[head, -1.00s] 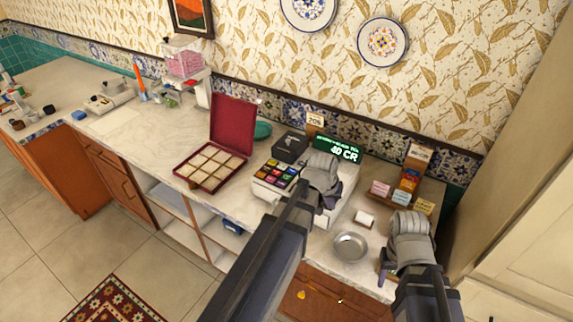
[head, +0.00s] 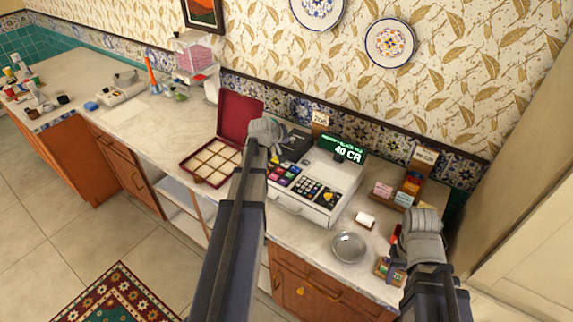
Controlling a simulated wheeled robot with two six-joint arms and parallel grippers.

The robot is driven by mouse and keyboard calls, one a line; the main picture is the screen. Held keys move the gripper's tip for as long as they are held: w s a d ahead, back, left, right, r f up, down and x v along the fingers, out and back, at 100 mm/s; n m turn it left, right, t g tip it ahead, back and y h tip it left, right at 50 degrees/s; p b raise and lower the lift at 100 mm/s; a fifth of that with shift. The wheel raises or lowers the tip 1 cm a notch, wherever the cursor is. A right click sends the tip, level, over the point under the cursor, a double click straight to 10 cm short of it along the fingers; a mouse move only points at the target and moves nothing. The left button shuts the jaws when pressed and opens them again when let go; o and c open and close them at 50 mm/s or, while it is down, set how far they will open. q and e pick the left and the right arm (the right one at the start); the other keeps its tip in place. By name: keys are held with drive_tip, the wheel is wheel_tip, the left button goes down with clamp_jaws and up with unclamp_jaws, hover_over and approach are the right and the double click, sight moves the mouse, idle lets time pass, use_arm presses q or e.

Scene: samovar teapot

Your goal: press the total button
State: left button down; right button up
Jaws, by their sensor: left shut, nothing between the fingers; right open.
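The white cash register (head: 318,210) stands on the counter, and its green display (head: 342,149) reads 40 CR. Coloured keys (head: 285,174) lie on the left of its sloped top. Dark keys (head: 314,189) sit to their right, with a yellow-orange one among them. The key labels are too small to read, so I cannot tell which is the total button. My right gripper (head: 393,255) is open at the counter's right front, apart from the register.
A red box with a compartmented tray (head: 211,162) stands open left of the register. A metal dish (head: 348,247) and a white roll (head: 365,219) lie to its right. A small card rack (head: 411,187) stands at the back right. The counter further left has free room.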

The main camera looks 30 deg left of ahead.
sight(286, 165)
use_arm(q)
drive_tip(key=shift+f, duration=0.2)
wheel_tip(286, 165, down, 8)
drive_tip(key=b, duration=0.9)
drive_tip(key=shift+f, duration=0.25)
drive_tip(key=shift+f, duration=0.1)
idle(1.4)
drive_tip(key=shift+f+b, duration=0.3)
drive_tip(key=shift+b, duration=0.05)
drive_tip(key=shift+f+b, duration=0.35)
drive_tip(key=shift+f, duration=0.05)
idle(0.5)
drive_tip(key=shift+r, duration=0.1)
drive_tip(key=shift+r+p, duration=0.7)
drive_tip(key=shift+p, duration=0.1)
drive_tip(key=shift+r, duration=0.15)
